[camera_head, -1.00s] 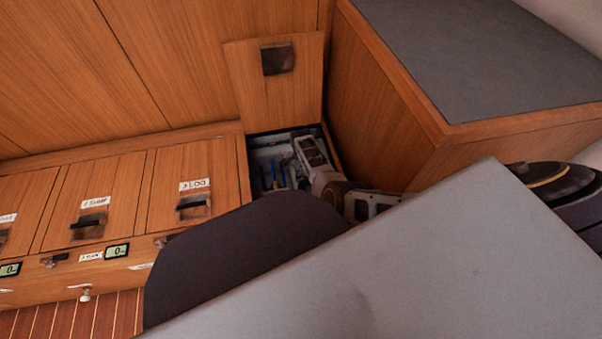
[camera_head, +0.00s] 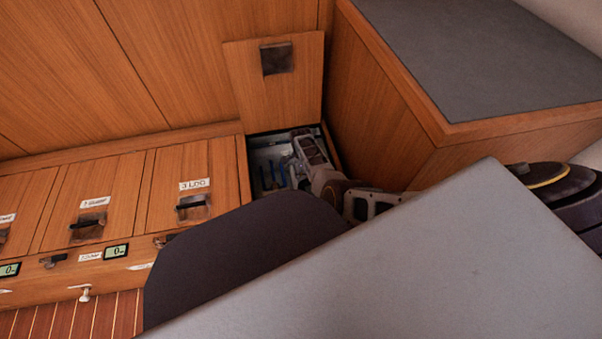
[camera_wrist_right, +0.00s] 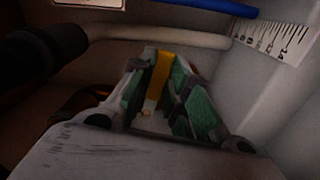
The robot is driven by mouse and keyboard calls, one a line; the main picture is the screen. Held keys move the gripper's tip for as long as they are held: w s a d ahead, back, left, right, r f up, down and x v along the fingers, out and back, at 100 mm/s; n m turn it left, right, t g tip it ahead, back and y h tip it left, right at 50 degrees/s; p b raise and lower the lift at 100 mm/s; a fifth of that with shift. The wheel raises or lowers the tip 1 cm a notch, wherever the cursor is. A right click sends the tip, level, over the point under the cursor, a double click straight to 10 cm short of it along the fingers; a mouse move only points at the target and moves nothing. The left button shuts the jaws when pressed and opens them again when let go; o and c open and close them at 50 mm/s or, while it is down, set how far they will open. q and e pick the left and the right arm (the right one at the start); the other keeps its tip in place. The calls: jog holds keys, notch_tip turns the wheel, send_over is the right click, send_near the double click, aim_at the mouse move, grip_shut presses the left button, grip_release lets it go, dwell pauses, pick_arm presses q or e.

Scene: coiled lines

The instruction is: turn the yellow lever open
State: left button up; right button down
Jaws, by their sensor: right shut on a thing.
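The yellow lever (camera_wrist_right: 160,72) shows in the right wrist view as a short yellow bar between the green-padded fingers of my right gripper (camera_wrist_right: 163,88). The fingers are shut on it. In the head view my right gripper (camera_head: 293,172) reaches down into the open compartment (camera_head: 262,152) at the back, and the lever is hidden there. My left gripper is in neither view.
The raised wooden lid (camera_head: 280,88) stands open behind the compartment. Blue pieces (camera_head: 268,177) show inside it. In the wrist view a pale hose (camera_wrist_right: 160,34), a blue hose (camera_wrist_right: 215,7) and a marked scale (camera_wrist_right: 272,37) lie close beyond the fingers. A wooden cabinet (camera_head: 375,110) bounds the right.

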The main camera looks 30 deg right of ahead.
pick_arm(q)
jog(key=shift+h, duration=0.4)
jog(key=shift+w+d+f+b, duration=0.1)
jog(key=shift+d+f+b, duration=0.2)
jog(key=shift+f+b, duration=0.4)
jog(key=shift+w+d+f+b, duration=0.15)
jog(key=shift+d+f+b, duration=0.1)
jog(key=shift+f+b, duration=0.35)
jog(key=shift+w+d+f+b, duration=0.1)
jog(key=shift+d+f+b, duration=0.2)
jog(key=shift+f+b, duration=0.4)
pick_arm(e)
jog(key=w+d+m, duration=0.4)
jog(key=d+m, duration=0.1)
jog(key=m, duration=0.6)
jog(key=shift+d, duration=0.15)
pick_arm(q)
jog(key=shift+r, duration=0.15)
pick_arm(e)
jog(key=shift+m, duration=0.3)
jog(key=c, duration=1.4)
grip_release()
jog(key=shift+o, duration=0.2)
